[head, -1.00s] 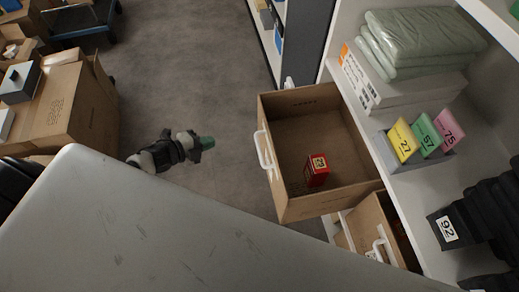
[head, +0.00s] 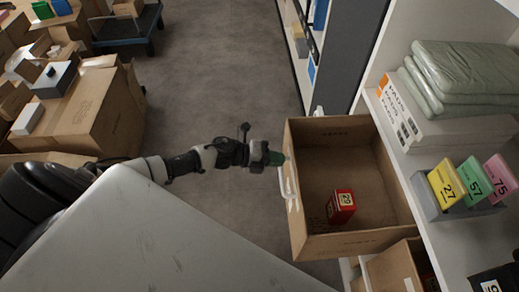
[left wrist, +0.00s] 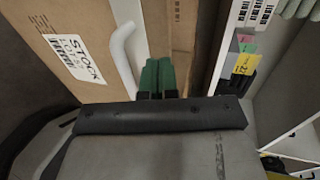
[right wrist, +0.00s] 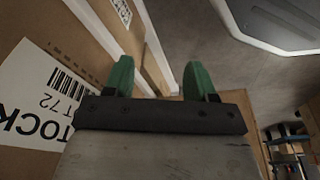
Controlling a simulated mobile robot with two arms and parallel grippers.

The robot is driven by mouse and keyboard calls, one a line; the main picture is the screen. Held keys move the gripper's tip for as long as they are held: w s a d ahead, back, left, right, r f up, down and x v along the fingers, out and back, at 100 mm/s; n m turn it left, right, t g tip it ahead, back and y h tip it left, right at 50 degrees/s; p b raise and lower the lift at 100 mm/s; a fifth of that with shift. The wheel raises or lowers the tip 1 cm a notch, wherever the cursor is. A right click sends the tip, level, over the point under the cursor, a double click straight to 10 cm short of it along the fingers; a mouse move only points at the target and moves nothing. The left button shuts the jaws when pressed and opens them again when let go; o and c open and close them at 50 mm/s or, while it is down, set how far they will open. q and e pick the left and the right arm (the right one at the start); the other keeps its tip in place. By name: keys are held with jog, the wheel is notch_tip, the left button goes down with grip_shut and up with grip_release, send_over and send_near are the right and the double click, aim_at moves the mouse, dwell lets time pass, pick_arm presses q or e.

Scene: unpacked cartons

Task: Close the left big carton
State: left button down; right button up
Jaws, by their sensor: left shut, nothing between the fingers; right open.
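The open big carton (head: 330,247) juts out from the shelf unit like a drawer, with a red box (head: 341,205) inside. A white handle (head: 291,190) is on its front face. My left gripper (head: 282,159) is at the front wall's upper edge, close to the handle. In the left wrist view its green fingertips (left wrist: 157,78) are together and empty, beside a white handle (left wrist: 123,55) on a labelled carton face. My right gripper (right wrist: 158,78) shows only in the right wrist view, open, beside a labelled carton (right wrist: 75,45).
A lower carton (head: 392,272) sits under the open one. The shelf (head: 440,215) holds packed green bags (head: 470,75), a white box and numbered cards. Cartons (head: 90,115) stand at the left. The grey floor (head: 210,80) between is clear.

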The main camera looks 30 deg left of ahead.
pick_arm(q)
jog(key=shift+w+d, duration=0.7)
jog(key=shift+d, duration=0.3)
pick_arm(e)
jog(key=shift+s+f, duration=0.1)
